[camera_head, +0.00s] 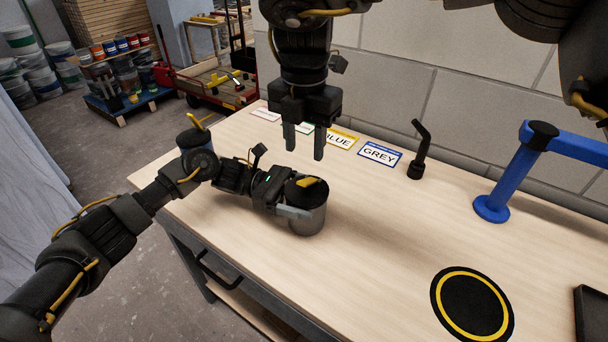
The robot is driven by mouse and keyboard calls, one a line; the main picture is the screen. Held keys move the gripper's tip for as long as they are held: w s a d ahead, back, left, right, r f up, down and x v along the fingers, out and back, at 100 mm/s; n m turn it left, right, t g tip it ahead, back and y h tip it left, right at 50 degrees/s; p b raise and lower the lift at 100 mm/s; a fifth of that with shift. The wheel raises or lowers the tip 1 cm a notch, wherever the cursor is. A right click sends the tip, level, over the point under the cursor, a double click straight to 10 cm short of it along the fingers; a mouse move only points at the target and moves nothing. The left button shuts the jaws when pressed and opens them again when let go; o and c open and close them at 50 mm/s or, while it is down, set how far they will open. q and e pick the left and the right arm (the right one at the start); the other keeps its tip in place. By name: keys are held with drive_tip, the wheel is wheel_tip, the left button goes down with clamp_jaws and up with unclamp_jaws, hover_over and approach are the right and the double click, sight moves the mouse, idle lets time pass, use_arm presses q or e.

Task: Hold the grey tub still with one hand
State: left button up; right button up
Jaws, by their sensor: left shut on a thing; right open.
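The grey tub (308,222) stands upright on the table, with a dark top and something yellow at it. My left gripper (294,207) reaches in from the left and is shut on the tub's side; one finger shows against the wall and the other is mostly hidden. My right gripper (305,147) hangs pointing down above and behind the tub, open and empty, its two fingers apart. A card reading GREY (380,154) lies on the table to the right of it.
Another tub (192,138) with something yellow at its top stands partly behind my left arm. A BLUE card (343,140), a black bent tool (420,150), a blue post (510,185) and a black disc with yellow ring (471,304) are on the table (370,250). The front middle is clear.

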sight(303, 182)
wheel_tip(303, 182, down, 8)
drive_tip(key=shift+f, duration=0.2)
clamp_jaws()
drive_tip(key=shift+s+a+f+t+h, duration=0.15)
drive_tip(key=shift+s+f+t+h, duration=0.2)
drive_tip(key=shift+t, duration=0.35)
drive_tip(key=shift+w+r, duration=0.1)
unclamp_jaws()
wheel_tip(303, 182, up, 12)
drive_tip(key=s, duration=0.1)
drive_tip(key=shift+s+a, duration=0.2)
drive_tip(key=shift+a, duration=0.2)
